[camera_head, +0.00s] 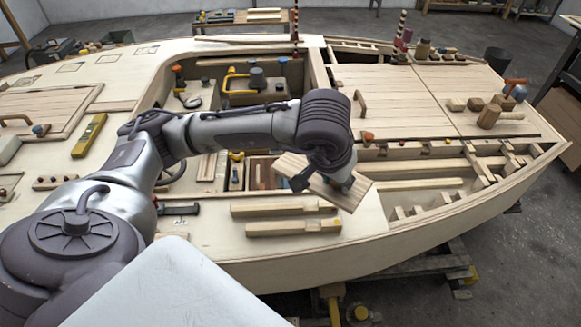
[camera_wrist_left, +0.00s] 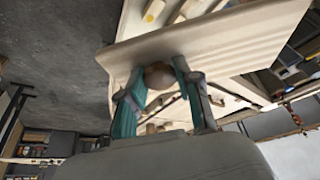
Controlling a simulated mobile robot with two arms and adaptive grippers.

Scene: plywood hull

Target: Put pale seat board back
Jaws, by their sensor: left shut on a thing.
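The pale seat board (camera_head: 349,200) is a plank-grooved panel held tilted above the hull's side deck, near an open compartment. It also shows in the wrist view (camera_wrist_left: 220,42), with a round brown knob (camera_wrist_left: 158,75) on its face. My left gripper (camera_head: 340,183) is shut on the board at that knob; its teal fingers (camera_wrist_left: 158,95) stand on both sides of the knob. My forearm covers part of the board in the head view. An open compartment (camera_head: 262,172) with tools inside lies just left of the board. My right gripper is not in view.
Loose timber pieces (camera_head: 290,227) lie on the deck just below the board. A yellow level (camera_head: 90,135) lies on the left deck.

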